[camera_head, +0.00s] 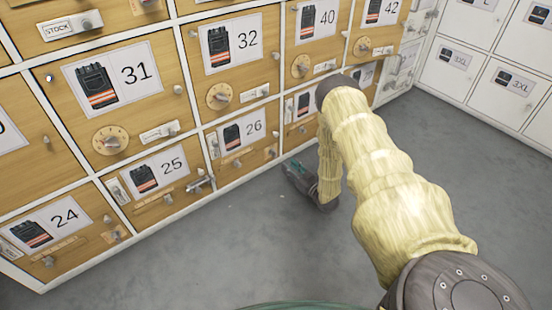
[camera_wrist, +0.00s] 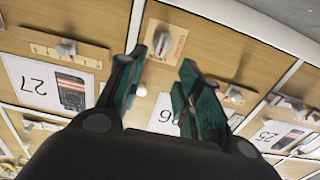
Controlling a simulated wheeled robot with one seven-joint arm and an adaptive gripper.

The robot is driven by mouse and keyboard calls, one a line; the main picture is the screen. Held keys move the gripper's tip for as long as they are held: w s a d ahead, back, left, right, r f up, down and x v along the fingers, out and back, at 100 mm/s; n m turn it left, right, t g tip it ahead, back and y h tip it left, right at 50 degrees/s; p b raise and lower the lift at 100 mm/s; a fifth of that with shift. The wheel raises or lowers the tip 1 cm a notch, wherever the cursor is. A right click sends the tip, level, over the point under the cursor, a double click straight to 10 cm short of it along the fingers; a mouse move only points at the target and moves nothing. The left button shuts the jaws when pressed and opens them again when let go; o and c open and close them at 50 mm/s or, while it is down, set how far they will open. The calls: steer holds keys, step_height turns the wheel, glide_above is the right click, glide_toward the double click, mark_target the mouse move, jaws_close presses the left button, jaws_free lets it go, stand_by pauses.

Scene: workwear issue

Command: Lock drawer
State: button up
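The wooden drawer fronts stand in a white frame. In the head view, drawer 26 (camera_head: 214,146) is in the lower row, left of my gripper (camera_head: 288,168). In the wrist view the picture is turned over, and the label of drawer 26 (camera_wrist: 162,116) is partly hidden behind my fingers. My gripper (camera_wrist: 164,60) is open and empty there. A metal knob (camera_wrist: 162,42) on a small plate shows between the fingertips, apart from both as far as I can tell. Another knob (camera_wrist: 233,95) on the same front shows right of the fingers. Which drawer is meant is not shown.
Drawer 27 (camera_wrist: 15,105) with its knob (camera_wrist: 66,48) is left in the wrist view; drawer 25 (camera_wrist: 262,150) is right. Drawers 31 (camera_head: 70,115) and 32 (camera_head: 245,75) sit above in the head view. White lockers (camera_head: 470,60) stand right. The grey floor (camera_head: 240,250) is clear.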

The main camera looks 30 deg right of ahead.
mark_target(276, 154)
steer(key=w+b, duration=0.1)
steer(key=w, duration=0.2)
steer(key=w+b, duration=0.3)
steer(key=w, duration=0.2)
steer(key=shift+w+a+f, duration=0.15)
steer(key=shift+w+a, duration=0.15)
steer(key=shift+a, duration=0.05)
steer(key=shift+w+r+b, duration=0.2)
steer(key=shift+w+b, duration=0.2)
steer(key=shift+w, duration=0.35)
jaws_close()
